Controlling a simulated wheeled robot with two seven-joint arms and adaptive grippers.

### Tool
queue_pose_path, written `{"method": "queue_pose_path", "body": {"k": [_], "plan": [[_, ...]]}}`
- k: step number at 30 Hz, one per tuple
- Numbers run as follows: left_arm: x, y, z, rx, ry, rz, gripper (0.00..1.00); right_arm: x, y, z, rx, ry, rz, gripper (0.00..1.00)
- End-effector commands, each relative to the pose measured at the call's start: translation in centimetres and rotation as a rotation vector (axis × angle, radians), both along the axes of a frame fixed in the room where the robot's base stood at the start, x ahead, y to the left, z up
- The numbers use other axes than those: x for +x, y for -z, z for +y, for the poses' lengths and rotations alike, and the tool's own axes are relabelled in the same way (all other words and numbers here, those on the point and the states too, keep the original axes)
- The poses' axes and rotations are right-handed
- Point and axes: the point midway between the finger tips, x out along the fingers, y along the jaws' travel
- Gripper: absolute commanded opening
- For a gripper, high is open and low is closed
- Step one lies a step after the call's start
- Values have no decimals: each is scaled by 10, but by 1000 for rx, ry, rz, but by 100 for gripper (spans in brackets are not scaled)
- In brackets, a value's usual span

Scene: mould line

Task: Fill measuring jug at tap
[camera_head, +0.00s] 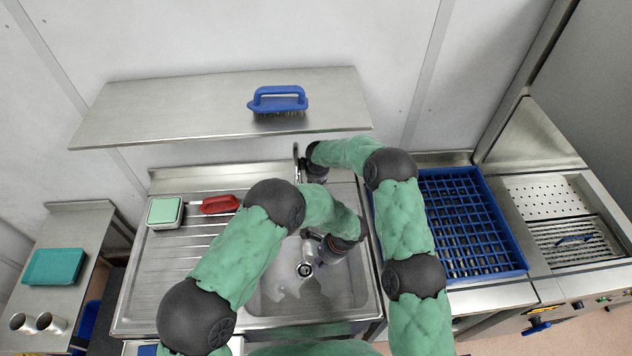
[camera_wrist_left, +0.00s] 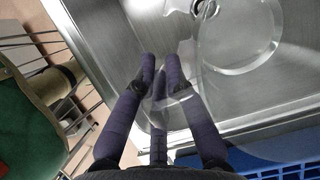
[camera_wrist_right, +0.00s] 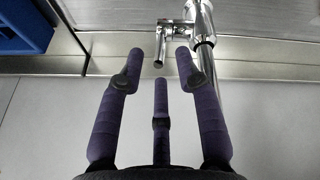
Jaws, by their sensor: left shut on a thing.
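My left gripper (camera_head: 318,238) is over the sink basin, shut on the clear measuring jug (camera_wrist_left: 235,70). In the left wrist view, my left gripper (camera_wrist_left: 160,65) has its fingers around the jug's handle side. The jug is see-through, so its outline is faint and I cannot tell whether it holds water. The chrome tap (camera_head: 296,162) stands at the back of the sink (camera_head: 345,290). My right gripper (camera_head: 312,158) is beside it. In the right wrist view, my right gripper (camera_wrist_right: 160,55) is open, with the tap's lever (camera_wrist_right: 159,62) between its fingertips; contact is unclear.
A shelf (camera_head: 180,105) with a blue brush (camera_head: 277,100) hangs above. A red brush (camera_head: 220,204) and a green-topped box (camera_head: 165,212) are on the drainboard (camera_head: 190,262). A blue crate (camera_head: 470,215) stands right of the sink. Two metal cups (camera_head: 45,322) are far left.

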Motion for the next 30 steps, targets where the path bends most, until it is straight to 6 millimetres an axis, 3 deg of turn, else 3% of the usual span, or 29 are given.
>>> {"method": "queue_pose_path", "body": {"k": [9,22,30], "plan": [[0,0,0,0,0,-1,0,-11,-28,0,1,0,1,35],[0,0,0,0,0,-1,0,-12,-31,0,5,9,0,35],[0,0,0,0,0,-1,0,-16,-35,-3,110,204,-22,35]]}}
